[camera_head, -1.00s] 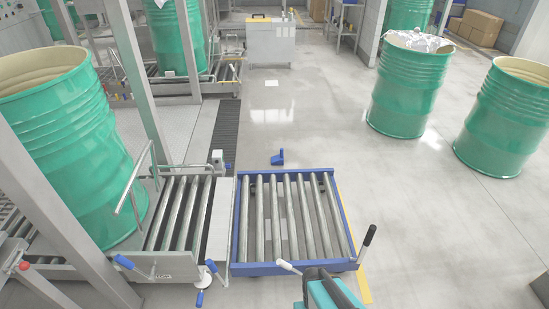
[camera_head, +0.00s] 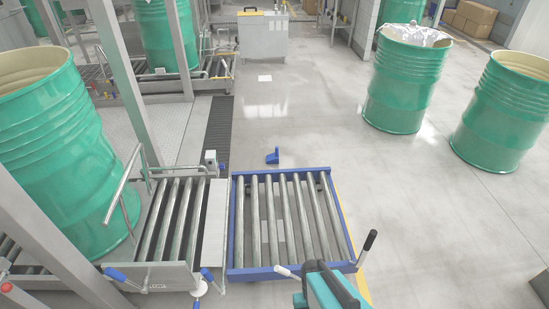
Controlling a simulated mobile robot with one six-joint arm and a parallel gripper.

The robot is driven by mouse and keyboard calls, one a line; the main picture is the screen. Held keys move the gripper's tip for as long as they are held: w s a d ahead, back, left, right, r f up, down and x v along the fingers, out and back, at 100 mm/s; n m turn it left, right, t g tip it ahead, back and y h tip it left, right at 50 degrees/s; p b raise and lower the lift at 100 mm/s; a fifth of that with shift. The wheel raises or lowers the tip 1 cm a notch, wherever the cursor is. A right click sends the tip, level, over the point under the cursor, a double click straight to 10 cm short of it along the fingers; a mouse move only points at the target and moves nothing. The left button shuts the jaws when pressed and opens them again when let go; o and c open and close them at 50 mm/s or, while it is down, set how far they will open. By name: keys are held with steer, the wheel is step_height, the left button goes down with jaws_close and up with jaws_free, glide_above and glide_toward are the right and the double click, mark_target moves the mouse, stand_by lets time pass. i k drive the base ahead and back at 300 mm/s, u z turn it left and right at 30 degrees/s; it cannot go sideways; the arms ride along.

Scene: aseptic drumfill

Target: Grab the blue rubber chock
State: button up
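The blue rubber chock (camera_head: 272,157) lies on the grey floor just beyond the far edge of the blue-framed roller cart (camera_head: 293,268). It is small in this view, with a low base and a raised part at its right. Nothing touches it. A teal and dark part of my arm shows at the bottom edge, right of centre, over the near edge of the cart. My gripper's fingers are not visible, so I cannot see what they hold.
A fixed roller conveyor (camera_head: 165,225) stands left of the cart, beside an open green drum (camera_head: 55,150). Two green drums (camera_head: 405,85) (camera_head: 503,115) stand at the right. A grey cabinet (camera_head: 263,40) is at the back.

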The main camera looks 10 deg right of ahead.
mark_target(272, 159)
steer(key=z, duration=4.75)
steer(key=i, duration=0.1)
steer(key=u, duration=3.05)
steer(key=i, duration=3.15)
